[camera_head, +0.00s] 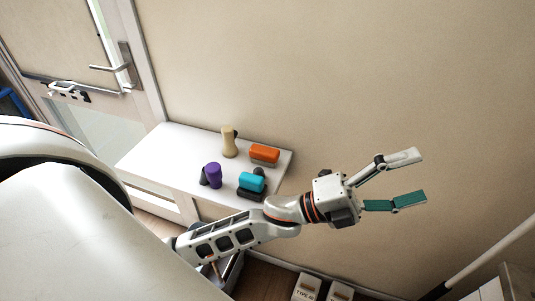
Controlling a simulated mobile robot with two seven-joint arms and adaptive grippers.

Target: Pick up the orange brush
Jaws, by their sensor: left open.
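The orange brush (265,153) appears to be the orange block with a grey underside. It lies near the back right of a white shelf top (165,150). My left gripper (422,176) is open and empty, with its two fingers spread and pointing right. It is to the right of the shelf top, clear of the brush. My left forearm passes in front of the shelf's front right part. My right gripper is not in view.
A beige vessel (229,142) stands left of the brush. A purple item (213,176) and a teal block with a dark base (251,182) are in front. The wall (350,80) rises behind. White boxes (307,288) sit low. The shelf's left part is clear.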

